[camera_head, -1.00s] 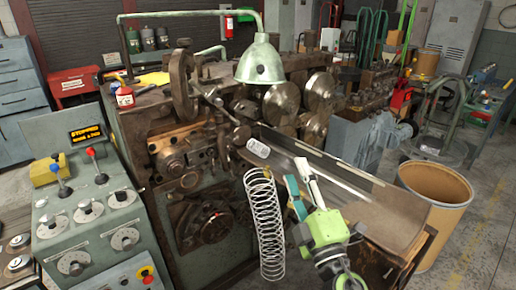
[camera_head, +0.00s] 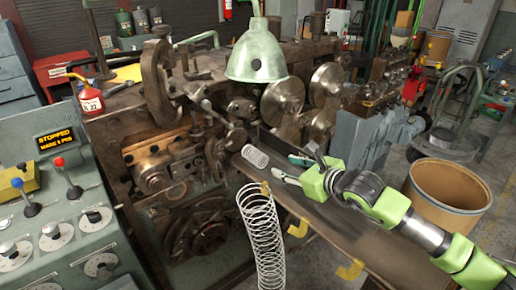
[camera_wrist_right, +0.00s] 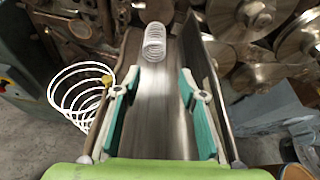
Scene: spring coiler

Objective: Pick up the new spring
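A small pale coiled spring (camera_head: 255,156) lies in the metal chute (camera_head: 322,212), near its upper end by the machine. It also shows in the right wrist view (camera_wrist_right: 154,42), ahead of the fingertips. My right gripper (camera_head: 291,169) is over the chute, to the right of the small spring. In the right wrist view its two teal fingers (camera_wrist_right: 155,84) are wide apart with only bare chute between them, so it is open and empty. A longer white spring (camera_head: 262,232) hangs from a yellow hook on the chute's front edge. My left gripper is not in view.
The chute's raised side wall (camera_wrist_right: 212,75) runs close to the right finger. More yellow hooks (camera_head: 298,229) stick out along the front edge. A green lamp (camera_head: 258,52) hangs above the machine. A brown drum (camera_head: 447,190) stands right. The control panel (camera_head: 70,225) is left.

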